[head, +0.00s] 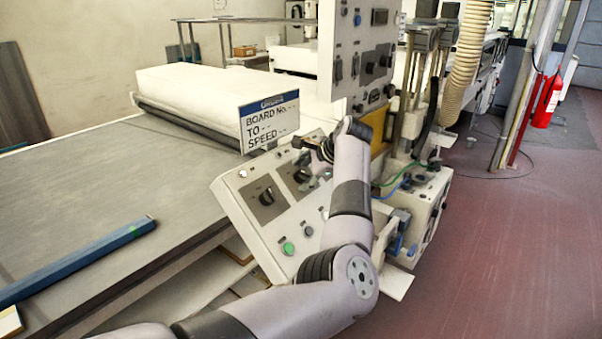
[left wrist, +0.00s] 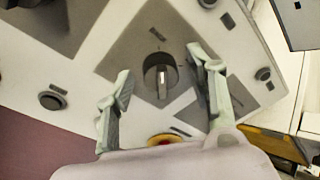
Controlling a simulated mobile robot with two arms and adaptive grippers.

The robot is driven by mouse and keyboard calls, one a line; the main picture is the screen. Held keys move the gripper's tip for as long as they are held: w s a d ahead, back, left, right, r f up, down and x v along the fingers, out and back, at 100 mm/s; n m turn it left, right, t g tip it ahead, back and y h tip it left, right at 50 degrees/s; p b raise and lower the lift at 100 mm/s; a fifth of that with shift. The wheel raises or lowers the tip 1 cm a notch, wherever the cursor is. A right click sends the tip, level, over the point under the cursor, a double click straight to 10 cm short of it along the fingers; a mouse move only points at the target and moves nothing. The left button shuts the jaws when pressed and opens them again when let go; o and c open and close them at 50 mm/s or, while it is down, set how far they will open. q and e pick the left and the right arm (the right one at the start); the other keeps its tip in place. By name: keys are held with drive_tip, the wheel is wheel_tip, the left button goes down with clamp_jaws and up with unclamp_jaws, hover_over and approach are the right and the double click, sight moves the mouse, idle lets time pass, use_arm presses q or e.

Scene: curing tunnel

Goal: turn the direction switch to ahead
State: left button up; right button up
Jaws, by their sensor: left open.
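A sloped white control panel (head: 245,205) carries two black rotary switches on dark grey plates. One switch (head: 266,197) is in clear view at the left. The other (head: 301,176) is partly hidden beneath my left gripper (head: 312,148). In the left wrist view a black rotary knob (left wrist: 160,76) with a pale pointer mark sits on a grey plate. The open fingers of my left gripper (left wrist: 159,60) are on either side of it, with gaps on both sides. I cannot read the labels, so I cannot tell which position it points to. My right gripper is not in view.
A sign (head: 270,121) stands behind the panel. A green button (head: 288,248) is low on the panel. A red and yellow button (left wrist: 166,140) is partly hidden by my gripper. A taller switch cabinet (head: 357,50) rises behind. Open floor (head: 500,230) lies to the right.

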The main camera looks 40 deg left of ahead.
use_arm(q)
drive_tip(key=shift+d+r, duration=0.1)
drive_tip(key=shift+d, duration=0.05)
drive_tip(key=shift+c, duration=0.2)
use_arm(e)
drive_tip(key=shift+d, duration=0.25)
use_arm(q)
drive_tip(key=shift+c, duration=0.8)
drive_tip(key=c, duration=0.7)
drive_tip(key=shift+c, duration=1.3)
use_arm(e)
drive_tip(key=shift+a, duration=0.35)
